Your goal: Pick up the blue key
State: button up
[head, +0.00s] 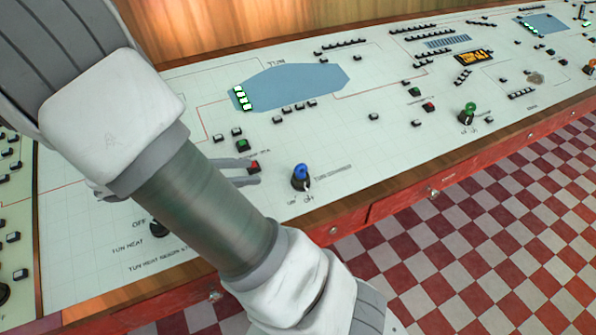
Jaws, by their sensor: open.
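The blue key (301,173) stands upright in a dark round switch on the pale control panel, near the panel's front edge. Small lettering is printed around its base. My gripper (255,172) shows just left of the blue key, apart from it. Its two grey fingers are spread and point right toward the key, with nothing held between them. My own arm crosses the view and hides the gripper's body and part of the panel.
Several small switches dot the panel (390,165). The panel's front edge drops to a red-and-white checkered floor (480,240).

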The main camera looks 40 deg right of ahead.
jog(key=b, duration=0.2)
send_near(297, 167)
jog(key=x, duration=0.5)
jog(key=shift+s+d+f, duration=0.15)
jog(key=shift+s, duration=0.2)
jog(key=shift+w+b+x, duration=0.1)
jog(key=shift+b+x, duration=0.25)
jog(key=shift+x, duration=1)
jog(key=shift+w+b+x, duration=0.15)
jog(key=shift+b+x, duration=0.2)
jog(key=shift+x, duration=1.05)
jog(key=shift+c, duration=0.2)
grip_shut()
